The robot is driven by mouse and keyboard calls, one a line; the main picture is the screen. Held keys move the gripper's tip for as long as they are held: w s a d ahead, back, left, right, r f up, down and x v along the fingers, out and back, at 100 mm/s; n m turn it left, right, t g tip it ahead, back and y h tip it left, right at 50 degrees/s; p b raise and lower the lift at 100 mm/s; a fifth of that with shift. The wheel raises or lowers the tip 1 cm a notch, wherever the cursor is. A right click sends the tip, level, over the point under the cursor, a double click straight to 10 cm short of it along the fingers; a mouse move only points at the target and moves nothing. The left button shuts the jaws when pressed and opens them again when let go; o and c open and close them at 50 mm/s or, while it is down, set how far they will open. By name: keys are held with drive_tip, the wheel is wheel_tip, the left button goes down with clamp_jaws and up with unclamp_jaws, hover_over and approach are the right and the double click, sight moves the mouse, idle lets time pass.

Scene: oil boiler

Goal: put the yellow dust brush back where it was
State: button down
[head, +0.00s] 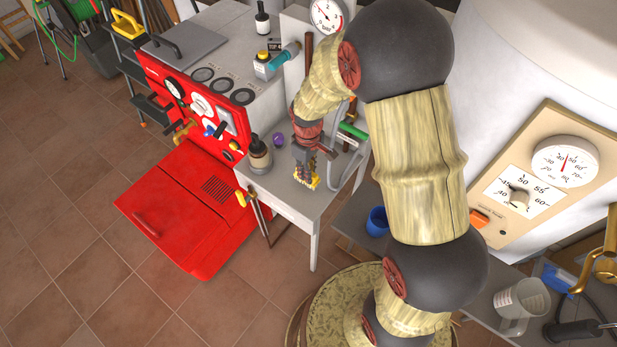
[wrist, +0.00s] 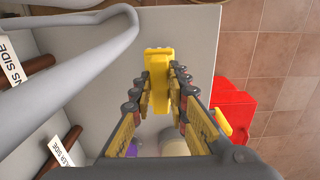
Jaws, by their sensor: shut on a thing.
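The yellow dust brush (wrist: 158,60) is between the fingertips of my gripper (wrist: 162,78) in the wrist view, with its far end sticking out past them. My gripper (head: 306,165) is shut on it and points down over the grey table (head: 325,200), near its front edge. Little of the brush shows in the head view; the fingers hide most of it. I cannot tell whether it touches the tabletop.
A dark bottle (head: 259,155) and a purple knob-like thing (head: 278,139) stand left of my gripper. The red boiler front (head: 190,210) is left of the table. A grey bent pipe (wrist: 75,60) runs close by in the wrist view. A blue cup (head: 377,221) stands lower right.

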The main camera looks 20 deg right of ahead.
drive_tip(key=shift+f+b, duration=0.3)
drive_tip(key=shift+f, duration=0.8)
drive_tip(key=shift+s, duration=0.1)
drive_tip(key=shift+f, duration=0.15)
drive_tip(key=c, duration=1.7)
unclamp_jaws()
drive_tip(key=shift+c, duration=0.2)
